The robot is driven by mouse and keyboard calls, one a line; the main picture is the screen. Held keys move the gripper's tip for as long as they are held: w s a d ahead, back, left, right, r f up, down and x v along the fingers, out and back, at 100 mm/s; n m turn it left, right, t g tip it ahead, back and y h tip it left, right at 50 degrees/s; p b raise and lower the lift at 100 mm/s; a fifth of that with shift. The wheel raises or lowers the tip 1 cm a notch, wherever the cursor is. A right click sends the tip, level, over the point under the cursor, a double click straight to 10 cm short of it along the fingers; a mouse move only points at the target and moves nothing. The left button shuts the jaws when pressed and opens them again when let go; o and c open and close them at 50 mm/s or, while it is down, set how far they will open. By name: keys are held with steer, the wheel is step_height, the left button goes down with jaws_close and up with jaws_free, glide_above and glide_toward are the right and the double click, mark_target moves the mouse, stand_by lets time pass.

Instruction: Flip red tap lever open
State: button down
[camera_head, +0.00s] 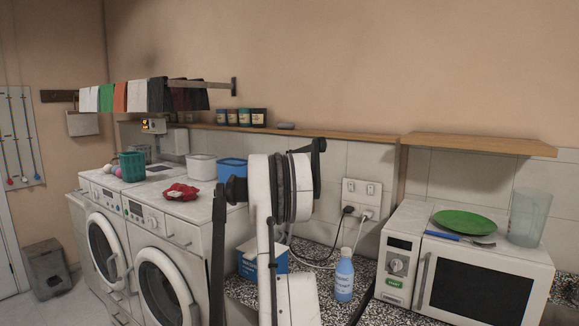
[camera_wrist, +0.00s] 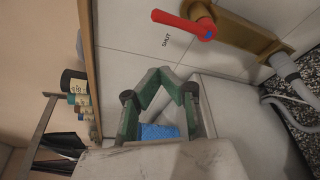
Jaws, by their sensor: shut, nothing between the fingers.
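The red tap lever (camera_wrist: 186,24) shows at the top of the wrist view, on a brass-coloured tap body (camera_wrist: 235,28) against the white tiles. A "SHUT" label (camera_wrist: 167,41) is on the wall beside the lever. My gripper (camera_wrist: 166,76) has its green fingers together and empty, below the lever in the picture and apart from it. I cannot tell the depth gap between them. In the head view I cannot make out the lever or the fingertips; my white arm stands across the middle.
A grey pipe (camera_wrist: 287,68) joins the tap body. A wooden shelf (camera_head: 300,135) runs along the wall. A blue bottle (camera_head: 344,275) and a microwave (camera_head: 470,262) stand to the right.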

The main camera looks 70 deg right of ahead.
steer(key=shift+s+a, duration=0.15)
steer(key=shift+a, duration=2.15)
